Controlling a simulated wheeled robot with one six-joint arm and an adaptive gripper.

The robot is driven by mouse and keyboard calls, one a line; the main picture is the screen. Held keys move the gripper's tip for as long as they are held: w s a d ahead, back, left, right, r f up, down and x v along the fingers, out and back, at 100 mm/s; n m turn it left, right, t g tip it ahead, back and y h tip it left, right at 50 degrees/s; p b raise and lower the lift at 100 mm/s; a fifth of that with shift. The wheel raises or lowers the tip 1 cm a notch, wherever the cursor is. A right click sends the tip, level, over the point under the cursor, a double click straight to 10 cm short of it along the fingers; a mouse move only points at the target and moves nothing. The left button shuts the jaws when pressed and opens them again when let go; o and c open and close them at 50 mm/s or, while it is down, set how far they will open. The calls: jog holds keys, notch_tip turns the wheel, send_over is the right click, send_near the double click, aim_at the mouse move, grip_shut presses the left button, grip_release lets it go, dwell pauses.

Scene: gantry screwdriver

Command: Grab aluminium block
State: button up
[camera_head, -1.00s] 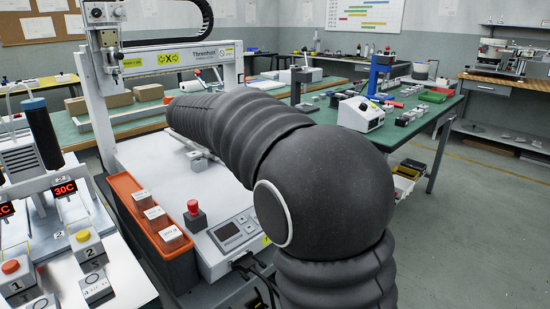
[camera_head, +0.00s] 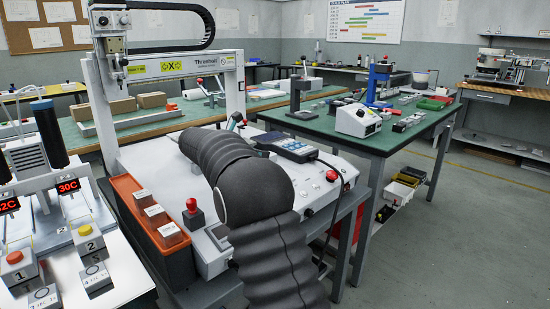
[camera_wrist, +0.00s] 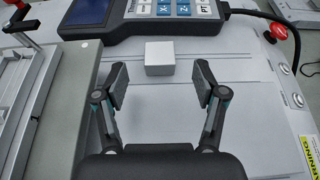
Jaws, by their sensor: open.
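The aluminium block is a small pale grey box (camera_wrist: 160,58) in the wrist view, resting on the grey plate just in front of a handheld pendant. My gripper (camera_wrist: 160,86) is open and empty. Its two fingertips point toward the block, which stands a little beyond them and roughly centred between them. They do not appear to touch it. In the head view my dark arm (camera_head: 235,170) reaches over the machine table and hides the block and the gripper.
The pendant (camera_wrist: 135,22) with blue and white keys lies close behind the block; it also shows in the head view (camera_head: 283,146). A raised grey fixture (camera_wrist: 62,110) with a red-handled clamp stands at the left. A red button (camera_wrist: 278,31) is at the right. The plate right of the gripper is mostly clear.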

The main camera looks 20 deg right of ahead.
jog(key=shift+x, duration=3.15)
jog(key=shift+w+a+f, duration=0.15)
jog(key=shift+a, duration=0.05)
jog(key=c, duration=1.3)
